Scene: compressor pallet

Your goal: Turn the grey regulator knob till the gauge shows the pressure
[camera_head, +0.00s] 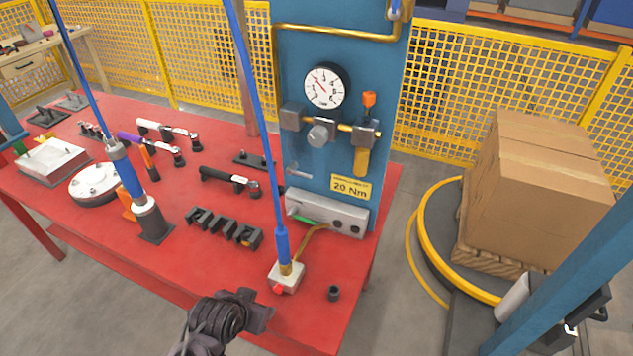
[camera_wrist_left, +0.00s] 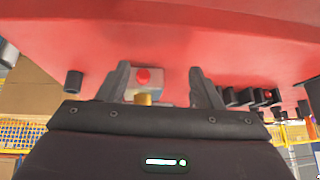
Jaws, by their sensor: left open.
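The grey regulator knob (camera_head: 320,135) sits on the blue panel, just below the round white gauge (camera_head: 325,87). The gauge's red needle appears to slant toward the upper left; its numbers are too small to read. My left gripper (camera_head: 262,311) is at the table's front edge, well below and in front of the knob, touching nothing that I can see. In the left wrist view the gripper (camera_wrist_left: 160,82) is open and empty, its two fingers apart. The knob and gauge are not in that view. My right gripper is not in view.
A pale block with a red button (camera_head: 286,277) stands under a hanging blue tool; it shows between the fingers in the wrist view (camera_wrist_left: 143,77). A small black cup (camera_head: 333,293) is beside it. Several tools lie leftward.

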